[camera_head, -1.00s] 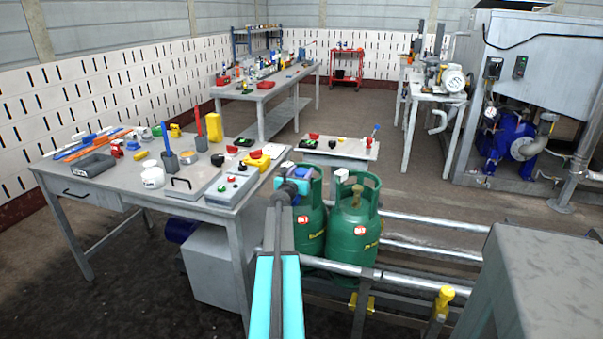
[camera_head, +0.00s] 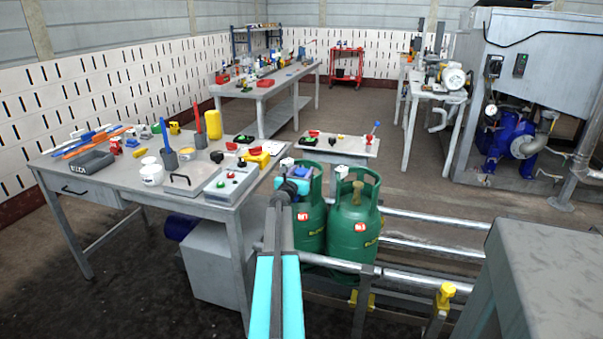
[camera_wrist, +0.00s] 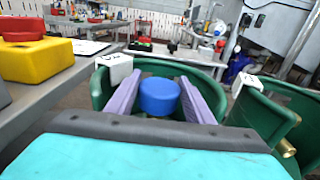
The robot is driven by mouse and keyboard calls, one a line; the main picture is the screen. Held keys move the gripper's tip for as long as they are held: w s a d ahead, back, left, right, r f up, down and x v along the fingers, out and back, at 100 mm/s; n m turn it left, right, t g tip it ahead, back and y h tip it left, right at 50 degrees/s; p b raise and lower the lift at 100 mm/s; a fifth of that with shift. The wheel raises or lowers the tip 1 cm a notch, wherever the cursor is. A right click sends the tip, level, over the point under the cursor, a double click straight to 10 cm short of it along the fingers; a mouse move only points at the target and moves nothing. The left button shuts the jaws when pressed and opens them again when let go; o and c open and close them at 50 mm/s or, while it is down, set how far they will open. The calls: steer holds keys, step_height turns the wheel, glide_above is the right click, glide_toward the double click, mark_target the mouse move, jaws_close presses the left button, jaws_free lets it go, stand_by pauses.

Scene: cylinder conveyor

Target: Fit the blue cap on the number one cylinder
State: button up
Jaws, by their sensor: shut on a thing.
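The blue cap (camera_wrist: 159,96) is between the two fingers of my gripper (camera_wrist: 160,92) in the wrist view, and the fingers are shut on it. In the head view my gripper (camera_head: 293,186) is at the collar of the left green cylinder (camera_head: 311,225). In the wrist view the cap appears within the ring of that cylinder's green collar (camera_wrist: 205,68). The valve beneath the cap is hidden, so I cannot tell whether they touch. The right green cylinder (camera_head: 352,245) stands close beside it, its brass valve (camera_wrist: 286,148) uncovered. I cannot read which cylinder is number one.
Both cylinders stand at the conveyor rails (camera_head: 425,251). A grey workbench (camera_head: 120,180) with several tools and a yellow block (camera_wrist: 35,62) is close on the left. White tags (camera_wrist: 114,68) sit on the collars. A grey box (camera_head: 545,260) is at the right front.

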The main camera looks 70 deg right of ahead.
steer(key=shift+f+b, duration=0.65)
steer(key=shift+f, duration=0.05)
steer(key=o, duration=1.1)
steer(key=shift+a, duration=0.2)
steer(key=a, duration=1.3)
steer(key=shift+s+a+r, duration=0.2)
steer(key=shift+s+r, duration=0.2)
steer(key=shift+s, duration=0.1)
stand_by(0.4)
